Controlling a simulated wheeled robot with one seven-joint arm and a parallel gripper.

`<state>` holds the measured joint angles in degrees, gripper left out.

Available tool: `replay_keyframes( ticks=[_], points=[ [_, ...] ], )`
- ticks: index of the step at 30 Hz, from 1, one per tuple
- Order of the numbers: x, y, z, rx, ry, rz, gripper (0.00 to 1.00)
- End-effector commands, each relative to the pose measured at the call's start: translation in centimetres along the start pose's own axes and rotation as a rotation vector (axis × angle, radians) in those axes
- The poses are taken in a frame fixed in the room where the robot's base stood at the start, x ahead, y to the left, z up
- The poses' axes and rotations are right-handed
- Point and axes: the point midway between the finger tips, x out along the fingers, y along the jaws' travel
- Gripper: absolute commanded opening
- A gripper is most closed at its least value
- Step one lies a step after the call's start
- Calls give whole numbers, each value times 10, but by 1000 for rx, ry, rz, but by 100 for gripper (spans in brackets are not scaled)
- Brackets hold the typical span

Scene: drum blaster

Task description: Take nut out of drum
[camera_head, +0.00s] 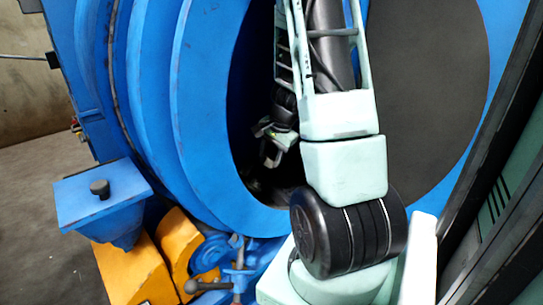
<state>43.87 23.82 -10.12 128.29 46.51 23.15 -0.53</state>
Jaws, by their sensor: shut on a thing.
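The blue drum (205,110) stands open in front of me, with a wide round mouth and a dark interior. My arm reaches into this mouth. My gripper (270,157) is inside the drum, in the lower left part of the opening, with its fingers tilted downward. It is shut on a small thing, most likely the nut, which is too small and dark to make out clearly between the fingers. No other nut can be seen; much of the drum's floor is in shadow or behind my arm.
A blue box with a black knob (100,187) juts out at the lower left, above yellow parts (135,268). A clamp handle (205,286) sits below the rim. A large grey-brown disc (430,90) on a blue surround is at the right. Floor shows at the far left.

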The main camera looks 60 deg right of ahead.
Motion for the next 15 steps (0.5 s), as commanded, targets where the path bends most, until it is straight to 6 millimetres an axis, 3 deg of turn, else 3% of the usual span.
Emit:
replay_keyframes(
  ticks=[10, 15],
  points=[
    [-2, -2, 1, 0, -1, 0, 3],
    [-9, -7, 14, -2, -3, 0, 3]
  ],
)
